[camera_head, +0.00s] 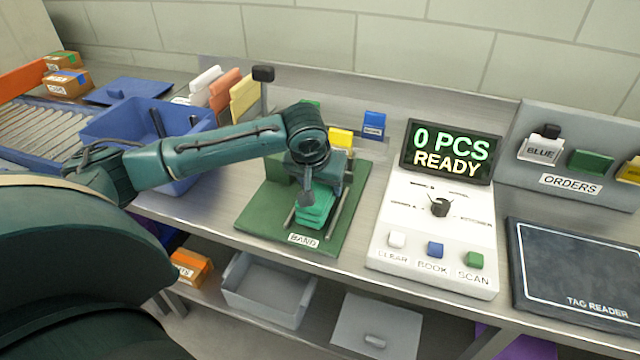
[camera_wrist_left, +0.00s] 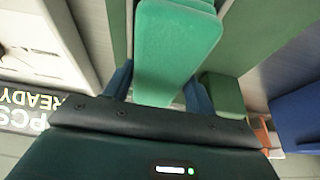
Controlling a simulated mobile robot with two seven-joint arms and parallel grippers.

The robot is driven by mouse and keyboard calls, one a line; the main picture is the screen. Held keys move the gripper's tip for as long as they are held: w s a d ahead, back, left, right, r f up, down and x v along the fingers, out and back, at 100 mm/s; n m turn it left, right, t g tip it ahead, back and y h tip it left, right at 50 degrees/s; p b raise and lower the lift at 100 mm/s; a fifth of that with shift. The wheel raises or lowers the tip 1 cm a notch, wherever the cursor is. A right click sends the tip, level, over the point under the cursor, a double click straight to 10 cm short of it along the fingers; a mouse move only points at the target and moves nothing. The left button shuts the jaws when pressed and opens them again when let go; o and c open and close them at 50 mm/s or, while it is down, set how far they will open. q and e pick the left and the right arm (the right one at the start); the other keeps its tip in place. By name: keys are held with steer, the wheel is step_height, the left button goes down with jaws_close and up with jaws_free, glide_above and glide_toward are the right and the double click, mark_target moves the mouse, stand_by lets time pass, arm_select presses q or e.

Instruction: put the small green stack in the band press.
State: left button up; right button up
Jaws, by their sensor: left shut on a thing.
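The small green stack (camera_head: 315,207) is in the band press (camera_head: 262,213), between its metal rods on the green base marked BAND. My left gripper (camera_head: 318,182) is above the press and shut on the stack from behind. In the left wrist view the stack (camera_wrist_left: 178,45) lies between my two blue fingers (camera_wrist_left: 158,88). My arm hides part of the press in the head view. I cannot tell whether the stack rests fully on the base. My right gripper is not in view.
A console (camera_head: 432,232) reading 0 PCS READY stands right of the press, with a tag reader (camera_head: 575,270) beyond it. A blue bin (camera_head: 100,128) stands at left. An orders panel (camera_head: 548,150) is at back right. A grey tray (camera_head: 262,292) sits on the lower shelf.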

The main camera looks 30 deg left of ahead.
arm_select(q)
steer(key=shift+f, duration=0.25)
steer(key=shift+f, duration=0.1)
steer(key=o, duration=1.1)
steer(key=shift+r, duration=0.2)
steer(key=v, duration=1)
steer(key=shift+s+r, duration=0.15)
steer(key=shift+r, duration=0.1)
steer(key=shift+s+d+r, duration=0.1)
steer(key=shift+s+r, duration=0.2)
steer(key=shift+r, duration=0.3)
